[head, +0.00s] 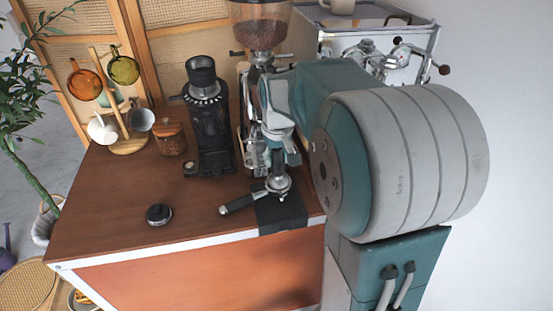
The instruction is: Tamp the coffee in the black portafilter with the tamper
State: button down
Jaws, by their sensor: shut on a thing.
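The portafilter lies on a black mat at the table's front edge, with its black handle (238,204) pointing left and its metal basket (279,187) at the right. My gripper (277,162) points down directly over the basket. It is shut on the tamper (277,174), which stands roughly upright at the basket's mouth. The gripper hides most of the tamper. I cannot tell whether its base touches the coffee, and the coffee is not visible.
A small black round piece (158,214) sits on the wooden table (110,205) at the left. A black grinder (208,125), a lidded jar (170,138) and a mug rack (128,142) stand behind. A hopper grinder (262,25) and espresso machine (385,35) stand farther back. The table's left front is mostly clear.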

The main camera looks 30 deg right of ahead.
jog(key=shift+r, duration=1)
jog(key=shift+r, duration=2.45)
